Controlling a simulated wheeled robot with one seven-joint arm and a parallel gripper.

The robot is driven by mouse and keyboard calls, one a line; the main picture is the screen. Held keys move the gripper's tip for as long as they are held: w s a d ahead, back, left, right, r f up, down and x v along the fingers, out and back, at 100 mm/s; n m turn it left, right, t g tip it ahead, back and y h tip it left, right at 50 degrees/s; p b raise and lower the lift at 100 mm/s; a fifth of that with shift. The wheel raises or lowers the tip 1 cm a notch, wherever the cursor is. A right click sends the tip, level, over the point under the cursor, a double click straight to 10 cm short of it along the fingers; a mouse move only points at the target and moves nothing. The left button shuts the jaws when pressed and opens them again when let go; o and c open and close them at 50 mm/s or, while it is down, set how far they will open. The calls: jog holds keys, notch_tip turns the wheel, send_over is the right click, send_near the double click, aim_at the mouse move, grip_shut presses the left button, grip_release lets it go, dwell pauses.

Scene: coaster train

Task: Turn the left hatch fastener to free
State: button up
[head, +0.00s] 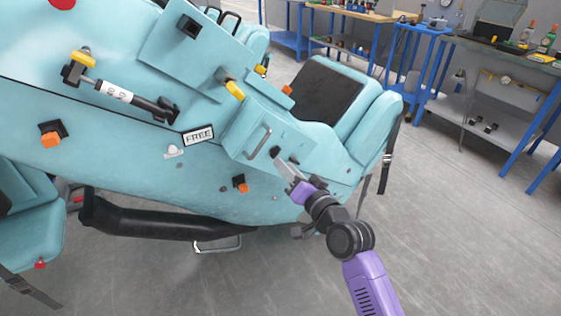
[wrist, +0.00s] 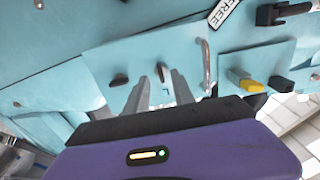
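The pale blue hatch panel (head: 239,140) is on the side of the coaster car, with a metal handle (head: 259,143). It also fills the middle of the wrist view (wrist: 105,57). A dark fastener knob (head: 275,152) sits right of the handle in the head view; it shows in the wrist view (wrist: 161,72) near the fingertips. A second dark knob (wrist: 119,80) is left of it there. My gripper (head: 279,160) is open, its fingers (wrist: 160,75) reaching toward the first knob from either side. Contact with it is unclear. A FREE label (head: 198,135) is left of the hatch.
A yellow-tipped lever (head: 235,90) stands out above the hatch. A strut (head: 120,95) and orange knobs (head: 240,184) are on the car's side. A black padded bar (head: 160,223) runs below.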

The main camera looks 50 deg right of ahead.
jog(key=shift+v, duration=1.65)
jog(key=s+a+n+g+y+p, duration=0.1)
jog(key=s+a+n, duration=0.3)
jog(key=s+a, duration=0.3)
jog(key=s+a+r+n+y+p, duration=0.1)
jog(key=s+a, duration=0.6)
jog(key=s, duration=0.7)
jog(key=s+a+n+g+y+p, duration=0.1)
jog(key=s+a+n+y+p, duration=0.2)
jog(key=s+a+n, duration=0.3)
jog(key=s+a, duration=0.2)
jog(key=s, duration=0.3)
jog(key=shift+s+r+n+g, duration=0.2)
jog(key=shift+r+n+g, duration=0.05)
jog(key=shift+n+g, duration=0.05)
